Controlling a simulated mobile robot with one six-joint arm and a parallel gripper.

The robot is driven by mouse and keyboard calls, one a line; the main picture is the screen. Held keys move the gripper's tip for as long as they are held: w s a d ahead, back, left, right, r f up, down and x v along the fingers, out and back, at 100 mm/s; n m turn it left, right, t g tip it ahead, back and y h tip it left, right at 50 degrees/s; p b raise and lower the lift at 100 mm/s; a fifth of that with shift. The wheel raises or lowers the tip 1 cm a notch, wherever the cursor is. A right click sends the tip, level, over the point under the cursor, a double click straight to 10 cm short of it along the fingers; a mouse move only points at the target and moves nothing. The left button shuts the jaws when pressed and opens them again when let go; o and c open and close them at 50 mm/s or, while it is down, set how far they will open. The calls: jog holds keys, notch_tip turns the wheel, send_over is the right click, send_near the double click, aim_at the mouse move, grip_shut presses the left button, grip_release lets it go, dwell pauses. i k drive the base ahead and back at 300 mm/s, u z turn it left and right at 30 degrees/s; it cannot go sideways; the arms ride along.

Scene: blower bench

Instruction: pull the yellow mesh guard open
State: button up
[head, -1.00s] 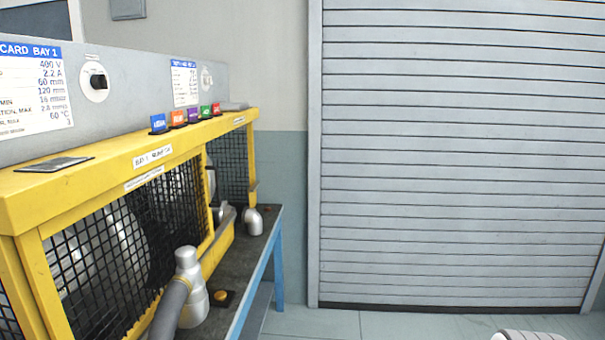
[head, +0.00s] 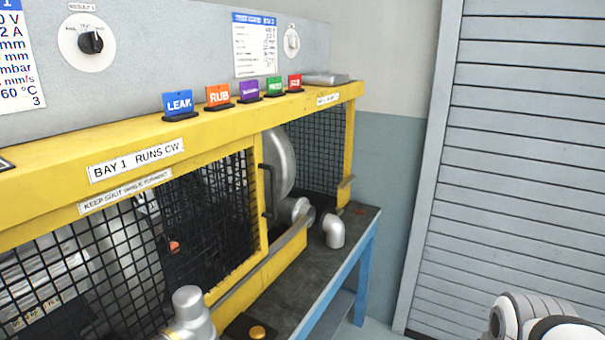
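The yellow mesh guard (head: 212,208) fills the front of the bench enclosure, with black mesh in a yellow frame. Its black vertical handle (head: 267,190) is on the frame's right post. Silver blower parts show through the mesh and in the bay to its right. A label on the yellow top beam (head: 60,200) reads "BAY 1 RUNS CW", and one below it starts "KEEP SHUT". The guard looks shut, lying in line with the enclosure front. A white and grey rounded part of my arm shows at the lower right. My gripper is not in view.
Several coloured tags, such as the blue LEAK tag (head: 178,104), stand on the beam. A grey roller shutter (head: 520,150) stands at right.

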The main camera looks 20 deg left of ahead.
aim_at(18, 236)
jog(key=u, duration=0.25)
jog(key=i, duration=0.65)
jog(key=u, duration=0.45)
jog(key=k, duration=0.6)
jog(key=z, duration=0.55)
jog(key=k, duration=0.1)
jog(key=u, duration=0.65)
jog(key=i, duration=0.7)
